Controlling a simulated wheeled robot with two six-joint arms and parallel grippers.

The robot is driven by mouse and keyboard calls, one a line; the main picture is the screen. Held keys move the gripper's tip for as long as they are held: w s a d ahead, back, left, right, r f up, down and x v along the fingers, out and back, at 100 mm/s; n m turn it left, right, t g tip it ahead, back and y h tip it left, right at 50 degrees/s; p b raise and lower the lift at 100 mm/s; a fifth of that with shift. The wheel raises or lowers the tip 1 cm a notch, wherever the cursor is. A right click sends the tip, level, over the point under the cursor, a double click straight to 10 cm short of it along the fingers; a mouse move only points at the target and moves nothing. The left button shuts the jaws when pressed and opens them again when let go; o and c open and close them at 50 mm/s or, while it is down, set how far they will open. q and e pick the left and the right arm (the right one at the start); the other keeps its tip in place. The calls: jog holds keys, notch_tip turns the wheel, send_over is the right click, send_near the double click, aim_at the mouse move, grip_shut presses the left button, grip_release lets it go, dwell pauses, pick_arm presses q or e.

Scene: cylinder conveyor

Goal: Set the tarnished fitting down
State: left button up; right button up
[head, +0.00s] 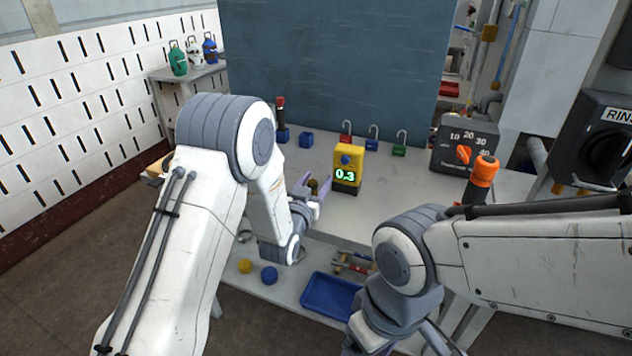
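The tarnished fitting (313,186) is a small, dark olive-brown piece. It sits between the two purple-grey fingers of my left gripper (314,190), which look closed on it from both sides. My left gripper is over the front part of the grey workbench (395,185), just left of the yellow meter. The gripper hides the fitting's lower part, so I cannot tell whether it touches the bench. My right gripper is low at the bottom edge, in front of the bench, mostly hidden by its own arm and cut off; its fingertips do not show clearly.
A yellow meter (348,163) reading 0.3 stands close right of my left gripper. Behind it are red, blue and green padlocks (399,146). A dial box (465,147) and an orange-topped tool (483,174) stand at right. A blue tray (330,292) lies on the lower shelf.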

pick_arm(q)
jog(key=shift+r, duration=0.25)
jog(key=v, duration=0.4)
jog(key=b+v, duration=0.1)
jog(key=v, duration=0.3)
jog(key=shift+s+f, duration=0.15)
jog(key=shift+f, duration=0.05)
jog(key=p+v, duration=0.1)
jog(key=p, duration=0.1)
jog(key=p+v, duration=0.1)
jog(key=p, duration=0.2)
jog(key=shift+s+r, duration=0.3)
jog(key=shift+r, duration=0.05)
jog(key=shift+s+a+f+p, duration=0.2)
jog(key=shift+s+p, duration=0.3)
jog(key=shift+p, duration=0.3)
jog(key=shift+d, duration=0.1)
